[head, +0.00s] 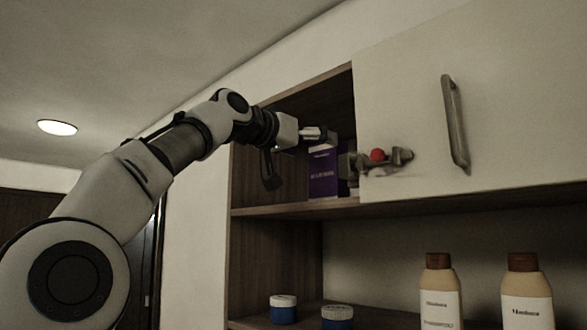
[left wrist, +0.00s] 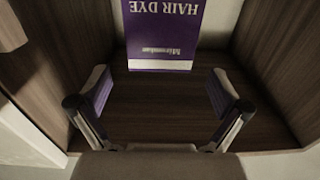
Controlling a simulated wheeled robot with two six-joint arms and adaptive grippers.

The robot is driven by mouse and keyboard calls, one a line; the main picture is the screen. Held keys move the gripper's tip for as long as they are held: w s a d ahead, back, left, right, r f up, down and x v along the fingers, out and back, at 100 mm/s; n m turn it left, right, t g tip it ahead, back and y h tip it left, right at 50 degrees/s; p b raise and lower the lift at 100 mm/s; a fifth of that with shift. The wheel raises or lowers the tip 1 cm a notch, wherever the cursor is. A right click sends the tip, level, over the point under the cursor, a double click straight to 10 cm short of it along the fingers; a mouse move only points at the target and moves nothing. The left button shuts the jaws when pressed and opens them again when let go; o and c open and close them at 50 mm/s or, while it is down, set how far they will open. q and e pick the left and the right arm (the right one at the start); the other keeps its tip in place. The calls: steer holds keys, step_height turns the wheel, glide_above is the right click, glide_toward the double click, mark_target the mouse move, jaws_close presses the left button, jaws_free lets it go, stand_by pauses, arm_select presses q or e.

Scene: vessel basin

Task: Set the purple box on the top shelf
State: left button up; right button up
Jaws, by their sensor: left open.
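The purple box (head: 325,176) stands upright in the open upper compartment of the cabinet, on its shelf (head: 285,208). It has a pale top band and white print. My left gripper (head: 316,136) is at the compartment opening, near the top of the box. In the left wrist view, the box (left wrist: 162,28) shows upside down, with the words HAIR DYE. It is beyond the fingertips of the open, empty gripper (left wrist: 160,76), and a gap shows between them.
A pale door with a metal handle (head: 455,122) covers the right side. Below are two blue jars (head: 283,310) and two tan bottles (head: 440,292). Compartment walls flank the gripper closely.

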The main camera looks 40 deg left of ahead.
arm_select(q)
steer(key=s+b, duration=0.2)
steer(key=s, duration=0.4)
steer(key=shift+s+a, duration=0.15)
steer(key=shift+a, duration=0.05)
arm_select(e)
step_height(320, 180, down, 4)
steer(key=shift+r, duration=0.1)
arm_select(q)
steer(key=shift+r, duration=0.1)
